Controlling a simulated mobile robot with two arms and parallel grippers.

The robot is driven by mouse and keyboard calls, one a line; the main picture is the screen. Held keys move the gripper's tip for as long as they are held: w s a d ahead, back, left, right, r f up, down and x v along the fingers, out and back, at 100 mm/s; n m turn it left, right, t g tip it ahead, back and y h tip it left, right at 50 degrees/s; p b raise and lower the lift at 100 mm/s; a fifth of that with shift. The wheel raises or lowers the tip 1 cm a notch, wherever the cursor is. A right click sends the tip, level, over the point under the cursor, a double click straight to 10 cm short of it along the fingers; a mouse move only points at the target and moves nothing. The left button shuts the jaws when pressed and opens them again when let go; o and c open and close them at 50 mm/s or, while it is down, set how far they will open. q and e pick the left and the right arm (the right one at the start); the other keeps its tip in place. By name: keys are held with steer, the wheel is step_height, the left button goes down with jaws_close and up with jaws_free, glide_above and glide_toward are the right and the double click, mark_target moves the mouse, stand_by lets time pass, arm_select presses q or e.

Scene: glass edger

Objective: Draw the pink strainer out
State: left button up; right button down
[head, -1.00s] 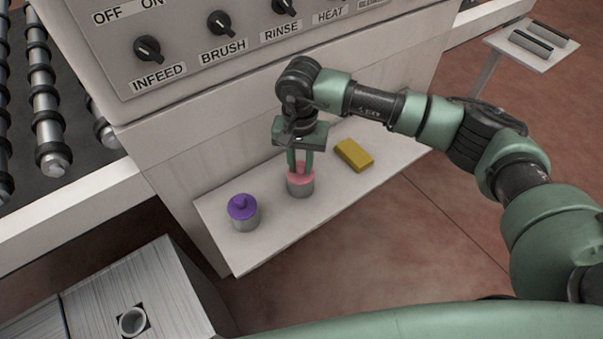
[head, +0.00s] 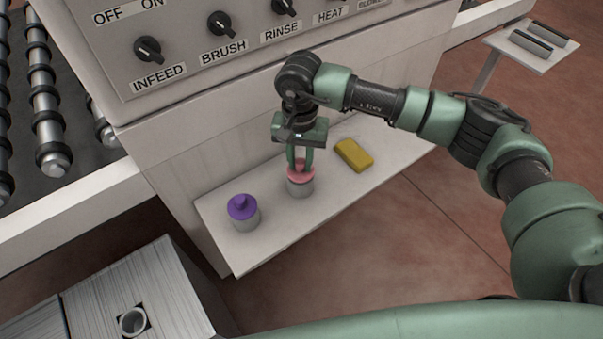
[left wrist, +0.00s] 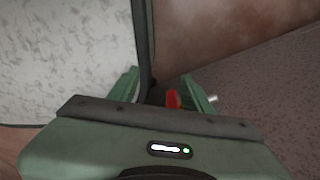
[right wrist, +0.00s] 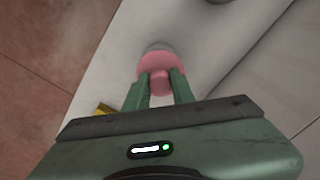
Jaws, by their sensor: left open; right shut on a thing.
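The pink strainer (head: 301,175) sits at the top of a grey cylindrical holder (head: 300,189) on the white shelf. My right gripper (head: 302,166) points down from above and is shut on the strainer's knob. In the right wrist view the pink knob (right wrist: 159,83) is between the two green fingers, with the pink disc around it and a bit of the grey holder behind. I cannot tell how far the strainer is out of the holder. My left gripper (left wrist: 168,98) shows only in the left wrist view, open, away from the strainer.
A purple-topped grey cylinder (head: 243,212) stands left of the strainer on the shelf (head: 270,238). A yellow block (head: 353,155) lies to the right. The machine's panel with knobs (head: 222,24) rises behind.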

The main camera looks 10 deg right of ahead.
steer(key=shift+r, duration=0.1)
steer(key=shift+r+p, duration=1.4)
steer(key=shift+r, duration=2.2)
steer(key=shift+r+p, duration=0.65)
steer(key=shift+r, duration=1.35)
